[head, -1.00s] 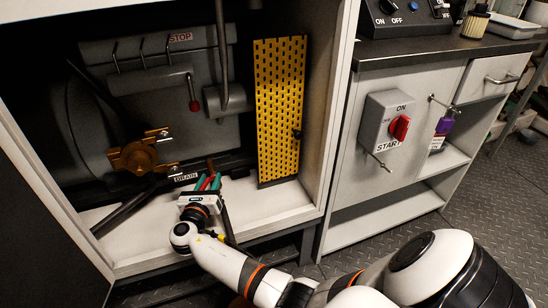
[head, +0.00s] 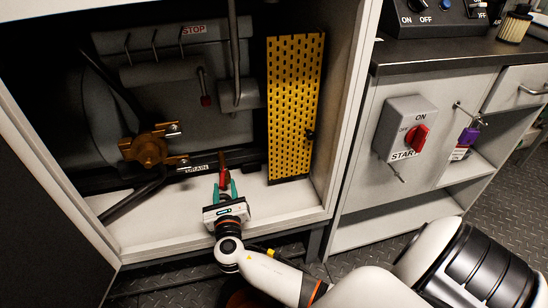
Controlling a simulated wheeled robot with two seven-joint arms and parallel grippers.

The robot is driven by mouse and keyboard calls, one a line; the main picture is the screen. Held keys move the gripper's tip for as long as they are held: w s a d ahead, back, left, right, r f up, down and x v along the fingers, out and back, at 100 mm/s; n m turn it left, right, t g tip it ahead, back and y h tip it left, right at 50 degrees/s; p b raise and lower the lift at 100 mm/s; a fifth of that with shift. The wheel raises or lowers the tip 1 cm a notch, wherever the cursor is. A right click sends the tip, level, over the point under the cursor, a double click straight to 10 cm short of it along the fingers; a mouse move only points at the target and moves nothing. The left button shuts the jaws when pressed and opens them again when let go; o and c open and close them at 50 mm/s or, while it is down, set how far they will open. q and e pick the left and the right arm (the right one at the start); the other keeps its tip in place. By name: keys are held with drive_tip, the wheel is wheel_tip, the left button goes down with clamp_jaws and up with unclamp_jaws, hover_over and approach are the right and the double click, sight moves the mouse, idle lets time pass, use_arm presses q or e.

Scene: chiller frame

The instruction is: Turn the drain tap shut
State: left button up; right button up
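The drain tap's red handle (head: 224,177) shows low in the cabinet, just right of the DRAIN label (head: 196,169), with a brownish stub above it. It points down toward me. My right gripper (head: 224,187) comes from below. Its two teal fingers stand apart on either side of the red handle, with a gap between them. Contact with the handle is too small to make out. The fingers partly hide the handle's lower end. My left gripper is not in view.
A brass valve (head: 150,149) sits left of the tap. A yellow perforated panel (head: 293,105) stands to the right, and a vertical pipe (head: 235,55) hangs above. The cabinet floor (head: 275,205) is clear on the right. A red START switch (head: 417,138) is on the cabinet outside.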

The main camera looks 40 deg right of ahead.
drive_tip(key=p+v, duration=0.1)
drive_tip(key=v, duration=0.6)
drive_tip(key=shift+r+p, duration=0.15)
drive_tip(key=shift+p, duration=0.25)
drive_tip(key=s+d+f+m+g+y, duration=0.1)
drive_tip(key=s+f+m+g+y, duration=0.1)
drive_tip(key=s+m, duration=0.5)
drive_tip(key=s+d+f+m+g+y, duration=0.1)
drive_tip(key=s+f+m+g, duration=0.3)
drive_tip(key=m, duration=1.1)
drive_tip(key=s+g+y, duration=0.1)
drive_tip(key=s+g, duration=0.2)
drive_tip(key=s, duration=0.1)
drive_tip(key=shift+d+g, duration=0.25)
drive_tip(key=shift+g, duration=0.05)
drive_tip(key=shift+c, duration=0.5)
